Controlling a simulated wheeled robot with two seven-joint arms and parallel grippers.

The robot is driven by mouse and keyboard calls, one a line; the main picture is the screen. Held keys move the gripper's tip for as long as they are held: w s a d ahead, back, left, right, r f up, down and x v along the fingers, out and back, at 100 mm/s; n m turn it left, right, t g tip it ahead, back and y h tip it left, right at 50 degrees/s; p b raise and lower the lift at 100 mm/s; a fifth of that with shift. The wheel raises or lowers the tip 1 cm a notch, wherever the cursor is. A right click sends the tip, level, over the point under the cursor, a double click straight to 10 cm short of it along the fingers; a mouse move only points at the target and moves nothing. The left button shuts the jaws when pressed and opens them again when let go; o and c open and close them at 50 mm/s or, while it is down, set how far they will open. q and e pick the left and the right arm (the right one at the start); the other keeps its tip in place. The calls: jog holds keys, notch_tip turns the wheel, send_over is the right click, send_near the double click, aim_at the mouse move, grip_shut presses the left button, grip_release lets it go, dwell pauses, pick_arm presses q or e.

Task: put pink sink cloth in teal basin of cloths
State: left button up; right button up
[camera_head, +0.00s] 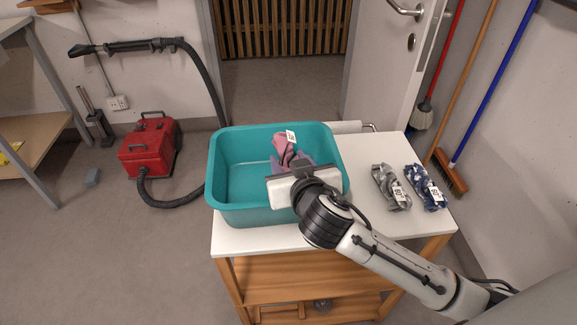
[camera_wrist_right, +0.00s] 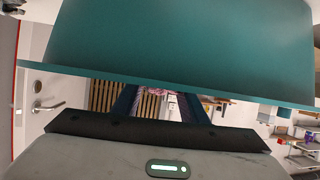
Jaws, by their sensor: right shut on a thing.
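The teal basin (camera_head: 222,180) stands on a white-topped table. My right gripper (camera_head: 291,166) reaches over its near right part and is shut on the pink cloth (camera_head: 282,144), which bears a white tag. The cloth shows beyond the gripper, over the basin's interior; a mauve part lies closer to the fingers. I cannot tell whether that part is a separate cloth, or whether the cloth touches the basin floor. In the right wrist view, a pinkish patch (camera_wrist_right: 158,91) shows between the dark fingers, and the basin wall (camera_wrist_right: 185,45) fills the top. My left gripper is not in view.
A grey patterned cloth (camera_head: 391,187) and a blue patterned cloth (camera_head: 425,187), both tagged, lie on the white tabletop (camera_head: 385,226) right of the basin. A red vacuum cleaner (camera_head: 149,148) stands on the floor at left. Brooms lean on the right wall beside an open door (camera_head: 385,70).

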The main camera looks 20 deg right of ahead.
jog(key=shift+f, duration=0.55)
jog(key=shift+f+b, duration=0.35)
jog(key=shift+f, duration=0.2)
jog(key=shift+f, duration=0.1)
